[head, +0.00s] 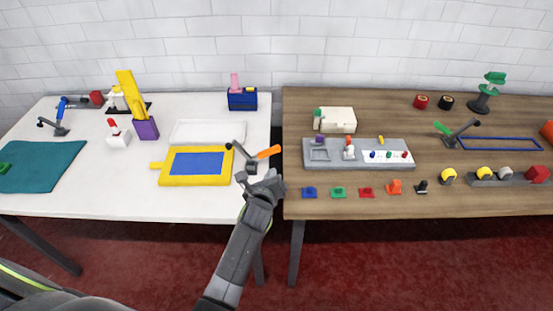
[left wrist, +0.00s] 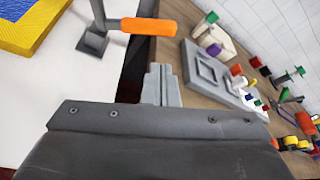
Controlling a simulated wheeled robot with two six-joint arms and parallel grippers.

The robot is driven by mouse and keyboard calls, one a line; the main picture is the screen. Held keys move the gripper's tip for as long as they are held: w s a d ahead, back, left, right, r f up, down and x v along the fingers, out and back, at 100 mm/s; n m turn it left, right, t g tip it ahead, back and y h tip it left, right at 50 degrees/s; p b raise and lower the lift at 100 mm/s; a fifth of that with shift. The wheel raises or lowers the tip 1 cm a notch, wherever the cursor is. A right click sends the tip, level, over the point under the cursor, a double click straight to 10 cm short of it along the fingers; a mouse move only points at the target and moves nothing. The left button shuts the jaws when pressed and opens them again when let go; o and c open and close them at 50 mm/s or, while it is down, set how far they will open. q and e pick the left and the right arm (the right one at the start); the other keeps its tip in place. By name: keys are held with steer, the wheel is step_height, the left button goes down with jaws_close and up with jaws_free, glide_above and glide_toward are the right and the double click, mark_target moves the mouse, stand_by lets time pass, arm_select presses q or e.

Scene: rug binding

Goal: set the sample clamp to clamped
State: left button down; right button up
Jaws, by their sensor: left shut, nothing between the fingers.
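A toggle clamp with an orange handle (head: 268,152) stands at the right edge of the white table, beside the yellow-framed blue screen. Its dark arm and grey base (head: 241,166) show to the left of the handle, which sticks out to the right. In the left wrist view the orange handle (left wrist: 149,26) lies at the top, beyond my fingers, with the grey base (left wrist: 92,42) left of it. My left gripper (head: 270,181) is shut and empty, just in front of the handle and apart from it; its fingers also show in the left wrist view (left wrist: 161,84). My right gripper is out of view.
The yellow frame (head: 162,181) lies left of the clamp. A gap separates the white table from the wooden table (head: 294,205). A blue-handled clamp (head: 61,108) stands far left and a green-handled clamp (head: 443,129) on the wooden table. A grey board (head: 312,163) lies right of my gripper.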

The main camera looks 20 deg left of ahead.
mark_target(274, 147)
arm_select(q)
steer(key=b+x, duration=0.3)
steer(key=x, duration=0.7)
steer(key=shift+a+r, duration=0.1)
steer(key=shift+r, duration=0.1)
steer(key=r+p, duration=0.1)
steer(key=n+p, duration=0.1)
steer(key=shift+s+a+r+n+t+h+p, duration=0.15)
steer(key=shift+a+r+n+t+h+p, duration=0.15)
steer(key=shift+a+r+h+p, duration=0.1)
steer(key=shift+s+a+r+n+h+p, duration=0.15)
steer(key=shift+a+r+n+h+p, duration=0.2)
steer(key=shift+r+n+p, duration=0.25)
steer(key=shift+s+a+r+n+t+p, duration=0.1)
steer(key=shift+a+r+n+t+p, duration=0.35)
steer(key=shift+n, duration=0.35)
steer(key=a+n, duration=0.1)
steer(key=n, duration=0.1)
steer(key=a+r+n+t+b, duration=0.1)
steer(key=a+n, duration=0.1)
steer(key=s+a+r+n+t+h+b, duration=0.1)
steer(key=shift+s+a+n, duration=0.1)
steer(key=shift+a+n, duration=0.1)
steer(key=shift+n, duration=0.2)
steer(key=shift+b, duration=0.3)
